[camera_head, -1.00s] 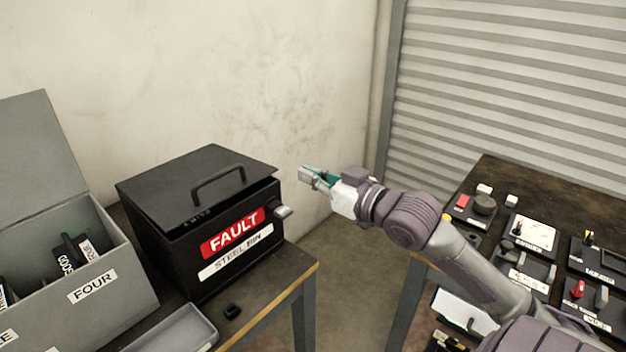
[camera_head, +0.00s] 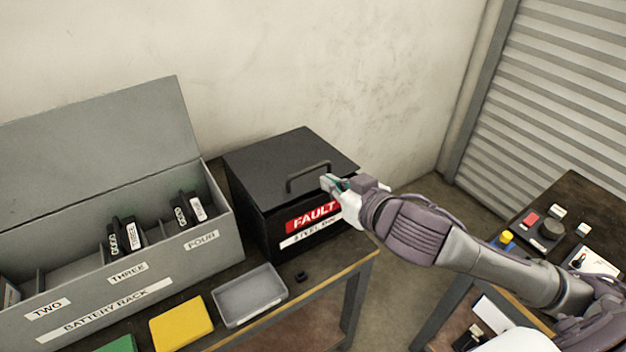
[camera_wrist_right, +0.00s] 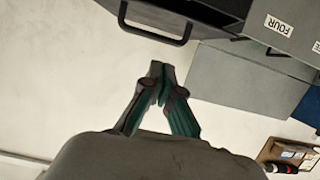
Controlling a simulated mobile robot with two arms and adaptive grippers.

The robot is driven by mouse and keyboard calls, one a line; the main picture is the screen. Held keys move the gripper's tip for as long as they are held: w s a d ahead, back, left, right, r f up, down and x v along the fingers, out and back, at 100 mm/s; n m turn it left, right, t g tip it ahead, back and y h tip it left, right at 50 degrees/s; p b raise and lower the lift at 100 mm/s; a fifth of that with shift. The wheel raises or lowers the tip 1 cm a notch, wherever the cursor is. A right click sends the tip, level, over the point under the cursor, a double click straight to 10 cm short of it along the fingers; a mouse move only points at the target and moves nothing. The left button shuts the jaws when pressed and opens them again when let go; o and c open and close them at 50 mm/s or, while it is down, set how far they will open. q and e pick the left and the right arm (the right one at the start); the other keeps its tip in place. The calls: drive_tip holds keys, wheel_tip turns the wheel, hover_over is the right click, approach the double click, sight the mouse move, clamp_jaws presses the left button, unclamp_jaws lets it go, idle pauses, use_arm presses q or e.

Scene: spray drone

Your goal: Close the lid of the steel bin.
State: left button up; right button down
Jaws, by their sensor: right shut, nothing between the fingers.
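The black steel bin (camera_head: 268,222) stands on the bench in the head view, with a red FAULT label and a white STEEL BIN label on its front. Its black lid (camera_head: 265,160) lies low over the top with a raised handle (camera_head: 300,180); I cannot tell whether it is fully down. My right gripper (camera_head: 327,182) is shut and empty, in front of the lid's right part near the handle. In the right wrist view, the shut fingertips (camera_wrist_right: 158,68) point toward the lid handle (camera_wrist_right: 155,36), with a visible gap. My left gripper is not in view.
An open grey battery rack (camera_head: 225,250) stands left of the bin, its lid raised. A grey tray (camera_head: 250,297), a yellow block (camera_head: 182,322) and a small black piece (camera_head: 301,276) lie in front. A second table (camera_head: 590,205) stands at right.

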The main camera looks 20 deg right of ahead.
drive_tip(key=w+a+f+p, duration=0.1)
drive_tip(key=w+f+p, duration=0.1)
drive_tip(key=w+f, duration=0.4)
drive_tip(key=shift+w+a+f, duration=0.15)
drive_tip(key=shift+w+f, duration=0.05)
drive_tip(key=shift+w, duration=0.15)
drive_tip(key=f+t+b, duration=0.2)
drive_tip(key=f+b, duration=0.1)
drive_tip(key=b, duration=0.6)
drive_tip(key=shift+s+f, duration=0.1)
drive_tip(key=shift+s, duration=0.1)
